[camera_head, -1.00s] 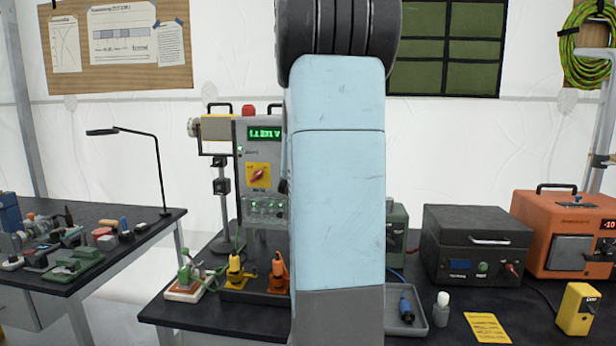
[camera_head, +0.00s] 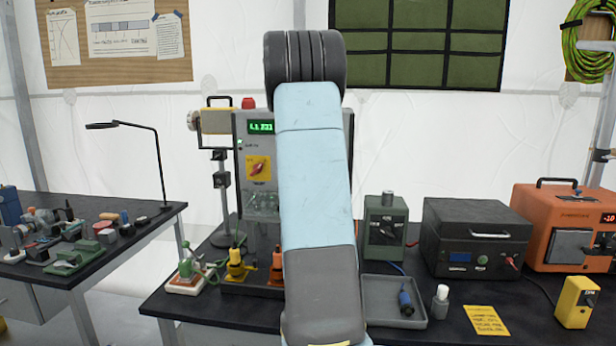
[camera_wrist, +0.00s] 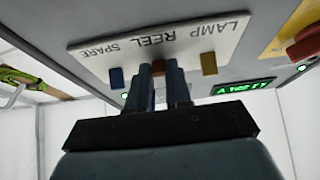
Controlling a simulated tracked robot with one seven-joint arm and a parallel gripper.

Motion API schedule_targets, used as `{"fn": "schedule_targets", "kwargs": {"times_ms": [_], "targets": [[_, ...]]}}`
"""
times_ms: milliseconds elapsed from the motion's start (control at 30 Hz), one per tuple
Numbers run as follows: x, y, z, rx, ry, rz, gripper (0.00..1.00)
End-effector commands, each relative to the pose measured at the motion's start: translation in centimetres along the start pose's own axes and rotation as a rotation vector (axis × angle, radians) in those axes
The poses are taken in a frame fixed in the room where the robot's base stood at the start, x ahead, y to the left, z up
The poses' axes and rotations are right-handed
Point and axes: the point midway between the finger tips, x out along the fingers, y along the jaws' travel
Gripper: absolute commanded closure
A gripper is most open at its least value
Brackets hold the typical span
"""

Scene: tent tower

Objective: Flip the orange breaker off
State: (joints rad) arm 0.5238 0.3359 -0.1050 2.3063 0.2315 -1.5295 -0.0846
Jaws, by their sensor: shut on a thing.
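In the wrist view a pale label plate reading LAMP, REEL and SPARE, seen upside down, carries small breaker levers. The orange breaker (camera_wrist: 159,67) is the middle one, near REEL. My gripper (camera_wrist: 160,74) is shut on it, with one finger on each side, and the fingers hide much of it. A blue lever (camera_wrist: 117,78) stands to the left and an ochre-yellow lever (camera_wrist: 208,63) to the right, both apart from the fingers. In the head view, my arm hides the gripper and most of the grey control cabinet's front (camera_head: 241,200).
The cabinet has a red rotary knob on yellow (camera_head: 258,168) and a green display (camera_head: 261,127). Yellow (camera_head: 235,265) and orange clamps stand low in front. A grey tray (camera_head: 393,318), green box (camera_head: 385,233) and black box (camera_head: 475,240) lie to the right.

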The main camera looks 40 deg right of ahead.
Motion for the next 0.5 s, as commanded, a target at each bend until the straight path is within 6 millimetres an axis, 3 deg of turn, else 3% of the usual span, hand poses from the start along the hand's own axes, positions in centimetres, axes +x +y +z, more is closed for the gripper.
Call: {"fn": "schedule_targets", "kwargs": {"times_ms": [500], "targets": [[0.06,0.01,0.13,-0.001,0.044,0.0,1.0]]}}
